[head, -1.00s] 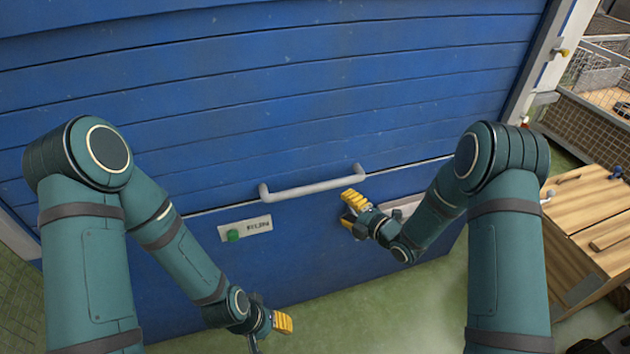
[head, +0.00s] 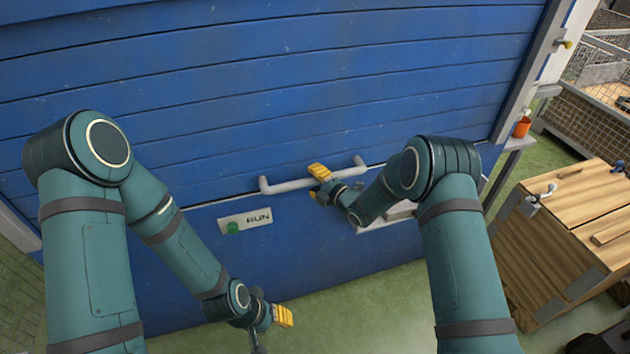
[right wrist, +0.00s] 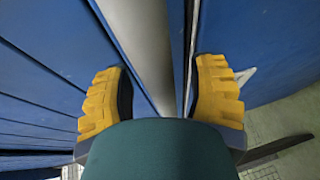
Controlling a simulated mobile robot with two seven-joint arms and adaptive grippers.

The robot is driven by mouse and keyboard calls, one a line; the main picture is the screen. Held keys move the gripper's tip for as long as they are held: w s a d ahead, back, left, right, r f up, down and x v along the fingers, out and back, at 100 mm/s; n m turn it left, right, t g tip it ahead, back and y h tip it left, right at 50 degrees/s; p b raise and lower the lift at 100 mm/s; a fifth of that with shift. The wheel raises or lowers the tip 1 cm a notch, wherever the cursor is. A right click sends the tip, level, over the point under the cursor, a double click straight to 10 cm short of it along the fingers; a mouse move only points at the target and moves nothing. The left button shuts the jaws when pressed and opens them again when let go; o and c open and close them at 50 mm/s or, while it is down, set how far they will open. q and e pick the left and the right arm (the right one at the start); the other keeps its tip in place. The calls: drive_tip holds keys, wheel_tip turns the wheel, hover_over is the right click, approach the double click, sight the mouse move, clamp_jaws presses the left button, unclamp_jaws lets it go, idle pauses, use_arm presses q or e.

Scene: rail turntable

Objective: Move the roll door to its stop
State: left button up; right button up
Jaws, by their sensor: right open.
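The blue roll door (head: 250,100) fills the back of the head view, with horizontal slats. A light grey bar handle (head: 285,185) runs along its lower part. My right gripper (head: 319,182) is open at the handle's middle. In the right wrist view my yellow fingertips (right wrist: 160,92) stand apart with the grey handle (right wrist: 140,40) running between them; I cannot tell whether they touch it. My left gripper (head: 283,316) hangs low at the lower left, away from the door handle; its finger gap cannot be made out.
A sign reading RUN with a green button (head: 232,228) is on the blue panel below the handle. A wooden crate (head: 560,240) stands at the right on the green floor. An orange cup (head: 522,127) sits on a ledge by the door post.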

sight(297, 18)
drive_tip(key=shift+c, duration=0.5)
clamp_jaws()
wheel_tip(297, 18, up, 26)
drive_tip(key=p, duration=0.4)
drive_tip(key=shift+w+f, duration=0.1)
drive_tip(key=shift+f, duration=0.05)
wheel_tip(297, 18, up, 11)
drive_tip(key=p, duration=0.5)
use_arm(q)
wheel_tip(297, 18, up, 14)
drive_tip(key=w+p, duration=0.2)
drive_tip(key=p, duration=0.2)
drive_tip(key=shift+a+t, duration=0.3)
use_arm(e)
wheel_tip(297, 18, up, 8)
drive_tip(key=shift+f, duration=0.1)
use_arm(q)
drive_tip(key=shift+r, duration=0.1)
use_arm(e)
drive_tip(key=shift+o, duration=0.5)
unclamp_jaws()
drive_tip(key=shift+f, duration=0.1)
